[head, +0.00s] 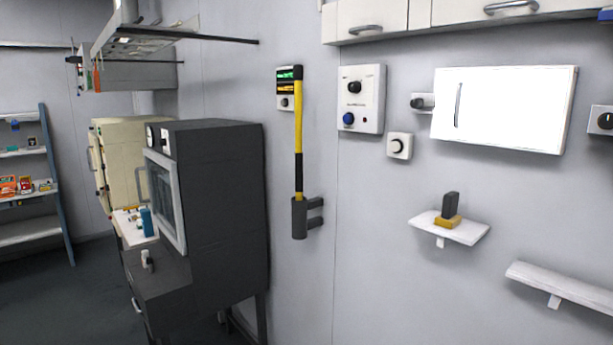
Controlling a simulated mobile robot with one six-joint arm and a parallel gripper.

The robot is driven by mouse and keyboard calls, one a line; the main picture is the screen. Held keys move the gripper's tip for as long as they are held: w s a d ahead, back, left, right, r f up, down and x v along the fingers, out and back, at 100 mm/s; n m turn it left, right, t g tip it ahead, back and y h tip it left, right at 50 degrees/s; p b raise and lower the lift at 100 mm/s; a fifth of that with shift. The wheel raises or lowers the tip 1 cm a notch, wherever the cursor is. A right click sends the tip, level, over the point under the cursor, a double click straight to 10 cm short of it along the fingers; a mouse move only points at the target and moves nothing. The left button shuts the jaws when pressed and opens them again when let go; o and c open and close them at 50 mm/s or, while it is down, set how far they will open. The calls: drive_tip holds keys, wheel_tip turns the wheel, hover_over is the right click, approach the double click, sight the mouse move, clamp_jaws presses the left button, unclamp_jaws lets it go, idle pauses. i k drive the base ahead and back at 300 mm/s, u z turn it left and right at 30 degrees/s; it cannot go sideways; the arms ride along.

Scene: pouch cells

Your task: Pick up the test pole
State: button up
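The test pole (298,130) is a long, thin rod, yellow on top with black and yellow bands lower down. It stands upright against the grey wall in the head view, near the middle. Its lower end sits in a dark grey cylindrical holder (299,218) fixed to the wall by brackets, so that end is hidden. Its upper part passes in front of the right edge of a small panel with lit green and orange displays (285,88). My gripper is not in view.
A dark cabinet oven (215,200) stands left of the pole. A white control box (360,99) and a small dial box (399,146) are on the wall to the right. A small shelf (470,233) juts out at lower right. An overhead rack (150,32) extends at upper left.

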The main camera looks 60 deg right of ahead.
sight(298, 69)
drive_tip(key=u, duration=0.05)
drive_tip(key=i, duration=1)
drive_tip(key=z, duration=0.05)
